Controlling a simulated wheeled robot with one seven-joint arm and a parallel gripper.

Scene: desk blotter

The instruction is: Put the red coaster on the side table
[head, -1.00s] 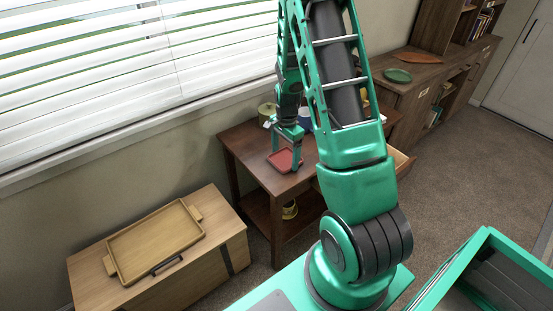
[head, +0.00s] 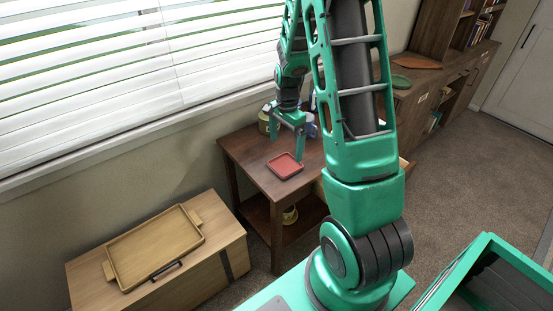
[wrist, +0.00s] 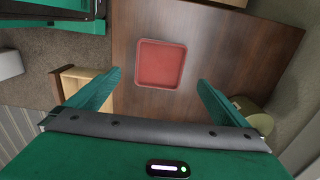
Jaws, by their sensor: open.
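The red coaster (head: 285,165) is square with a raised rim and lies flat on the dark brown wooden side table (head: 250,155), towards its front left part. In the wrist view the coaster (wrist: 161,64) lies on the bare tabletop (wrist: 215,75), ahead of my fingertips and between their lines. My gripper (head: 287,143) is open and empty, above the table and apart from the coaster. In the wrist view both green fingers of my gripper (wrist: 159,80) are spread wide.
An olive pot (head: 264,120) and a blue item (head: 310,128) stand at the back of the table. A wooden chest (head: 215,262) with a tray (head: 155,245) is at the left. A sideboard (head: 425,85) with a green plate (head: 400,82) stands at the right.

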